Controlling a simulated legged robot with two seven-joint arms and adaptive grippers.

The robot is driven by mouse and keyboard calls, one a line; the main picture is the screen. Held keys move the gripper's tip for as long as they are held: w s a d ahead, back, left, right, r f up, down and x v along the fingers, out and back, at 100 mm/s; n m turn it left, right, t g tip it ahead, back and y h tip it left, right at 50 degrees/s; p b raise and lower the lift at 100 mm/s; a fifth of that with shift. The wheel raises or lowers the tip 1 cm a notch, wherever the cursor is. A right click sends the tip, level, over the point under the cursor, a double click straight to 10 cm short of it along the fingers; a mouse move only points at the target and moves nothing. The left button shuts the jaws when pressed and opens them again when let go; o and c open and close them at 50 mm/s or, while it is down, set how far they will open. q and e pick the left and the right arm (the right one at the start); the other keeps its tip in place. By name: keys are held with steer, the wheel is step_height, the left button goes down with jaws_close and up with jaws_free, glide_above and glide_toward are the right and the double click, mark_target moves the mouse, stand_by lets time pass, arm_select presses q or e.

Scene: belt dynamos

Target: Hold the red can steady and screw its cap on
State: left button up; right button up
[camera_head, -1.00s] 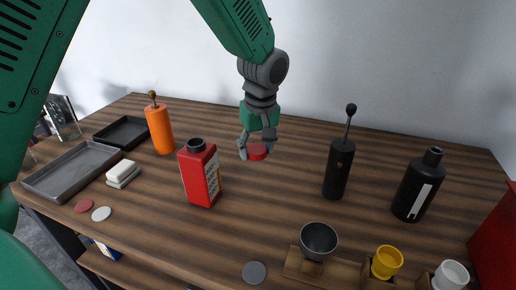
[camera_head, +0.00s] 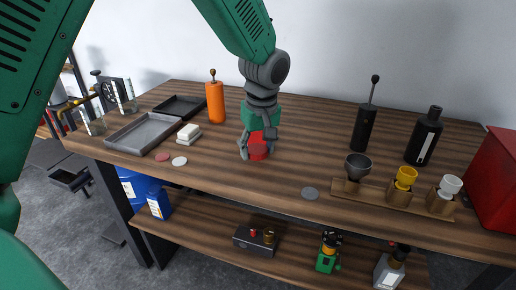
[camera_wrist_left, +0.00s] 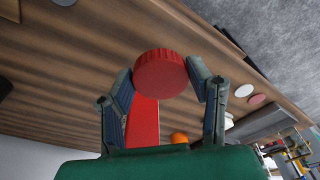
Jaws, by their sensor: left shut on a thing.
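My left gripper (camera_head: 257,148) points down over the table and is shut on the red cap. In the left wrist view, the round, ridged red cap (camera_wrist_left: 160,74) sits between the two fingertips. A red block shape, the red can (camera_wrist_left: 143,122), shows behind the cap. In the head view the can is mostly hidden by my gripper, with red showing between and below the fingers. The can's neck is hidden, so I cannot tell whether the cap touches it. My right gripper is not in view.
On the wooden table (camera_head: 300,150), an orange bottle (camera_head: 215,103) stands behind left, near a grey tray (camera_head: 142,134). A black grinder (camera_head: 363,130) and a black bottle (camera_head: 424,138) stand right. A cup rack (camera_head: 380,197) and a grey disc (camera_head: 310,194) are at the front.

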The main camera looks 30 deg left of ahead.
arm_select(q)
steer(key=s+d+f+m+h, duration=0.1)
steer(key=s+d+f+m, duration=0.7)
steer(key=s+f+m, duration=0.3)
steer(key=shift+s+d+f+m+t+h, duration=0.35)
steer(key=shift+s+f+t, duration=0.1)
steer(key=shift+s, duration=0.3)
